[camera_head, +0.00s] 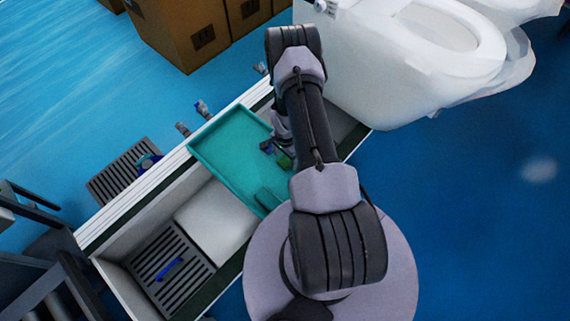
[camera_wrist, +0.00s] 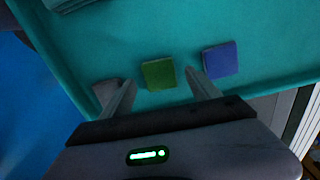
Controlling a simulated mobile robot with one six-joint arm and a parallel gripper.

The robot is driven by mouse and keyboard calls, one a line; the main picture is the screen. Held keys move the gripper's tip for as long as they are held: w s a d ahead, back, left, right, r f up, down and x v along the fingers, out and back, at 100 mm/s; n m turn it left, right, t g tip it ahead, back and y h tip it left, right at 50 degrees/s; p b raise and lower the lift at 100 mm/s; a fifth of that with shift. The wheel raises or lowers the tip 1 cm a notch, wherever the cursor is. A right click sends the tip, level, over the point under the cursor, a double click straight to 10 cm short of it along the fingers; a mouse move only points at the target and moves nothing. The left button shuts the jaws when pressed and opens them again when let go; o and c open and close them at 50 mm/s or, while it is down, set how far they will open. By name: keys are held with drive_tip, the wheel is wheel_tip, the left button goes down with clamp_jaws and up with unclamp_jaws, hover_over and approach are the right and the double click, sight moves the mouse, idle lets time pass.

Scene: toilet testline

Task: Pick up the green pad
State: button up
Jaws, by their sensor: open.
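The green pad (camera_wrist: 158,74) is a small flat square lying on the teal tray (camera_wrist: 140,32) in the wrist view. My gripper (camera_wrist: 160,85) is open above the tray, with one finger on each side of the green pad in the picture. I cannot tell how high the fingers are above it. In the head view the green pad (camera_head: 284,161) shows only in part beside my gripper (camera_head: 272,149), and my arm hides the area around it.
A blue pad (camera_wrist: 220,59) lies on the tray just right of my right finger. A darker teal item (camera_wrist: 66,4) is at the tray's upper left. White toilets (camera_head: 410,60) stand beyond my arm; cardboard boxes (camera_head: 180,35) stand at the back.

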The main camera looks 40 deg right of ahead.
drive_tip(key=shift+f, duration=0.85)
drive_tip(key=shift+r, duration=0.15)
drive_tip(key=c, duration=1.4)
drive_tip(key=shift+r, duration=0.1)
